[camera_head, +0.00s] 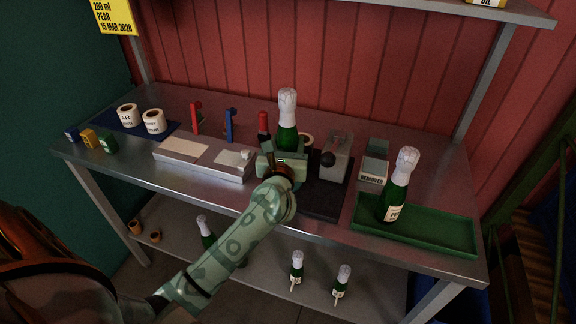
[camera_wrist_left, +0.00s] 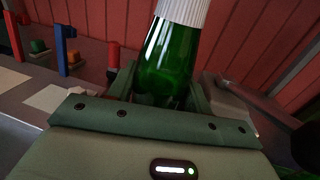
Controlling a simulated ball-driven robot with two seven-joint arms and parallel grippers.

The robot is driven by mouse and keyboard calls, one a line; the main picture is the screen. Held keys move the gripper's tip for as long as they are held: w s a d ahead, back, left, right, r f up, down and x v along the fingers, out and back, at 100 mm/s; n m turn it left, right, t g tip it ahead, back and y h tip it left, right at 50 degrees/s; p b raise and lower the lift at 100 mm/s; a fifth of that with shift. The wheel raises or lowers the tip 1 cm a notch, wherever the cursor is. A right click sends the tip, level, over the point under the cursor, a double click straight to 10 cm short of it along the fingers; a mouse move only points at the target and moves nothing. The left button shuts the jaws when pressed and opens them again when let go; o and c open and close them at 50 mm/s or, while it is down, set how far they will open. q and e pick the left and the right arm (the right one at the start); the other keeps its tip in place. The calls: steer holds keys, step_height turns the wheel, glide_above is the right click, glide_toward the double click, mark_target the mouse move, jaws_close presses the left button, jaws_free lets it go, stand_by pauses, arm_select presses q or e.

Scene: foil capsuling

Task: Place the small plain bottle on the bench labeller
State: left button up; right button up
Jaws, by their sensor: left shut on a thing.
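A green bottle with a white foil top (camera_head: 287,132) stands upright in my left gripper (camera_head: 284,160), with no label on the glass that shows. In the left wrist view the bottle (camera_wrist_left: 170,62) sits between the two fingers of the gripper (camera_wrist_left: 160,92), which is shut on it. The gripper hides the bottle's base, so I cannot tell whether it touches anything below. My right gripper is not in view.
A labelled bottle (camera_head: 397,188) stands in a green tray (camera_head: 440,232) at right. A pale flat fixture (camera_head: 190,158), red (camera_head: 196,118) and blue (camera_head: 229,125) upright tools and label rolls (camera_head: 153,121) are at left. Several bottles (camera_head: 297,268) are on the lower shelf.

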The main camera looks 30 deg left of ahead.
arm_select(q)
step_height(320, 180, down, 5)
steer(key=shift+d+r+b, duration=0.1)
steer(key=shift+r+b, duration=0.1)
steer(key=shift+b, duration=0.85)
steer(key=shift+f, duration=0.15)
steer(key=o, duration=1.3)
steer(key=shift+f, duration=0.1)
steer(key=shift+s+r, duration=0.15)
steer(key=shift+r, duration=0.05)
steer(key=v, duration=1.2)
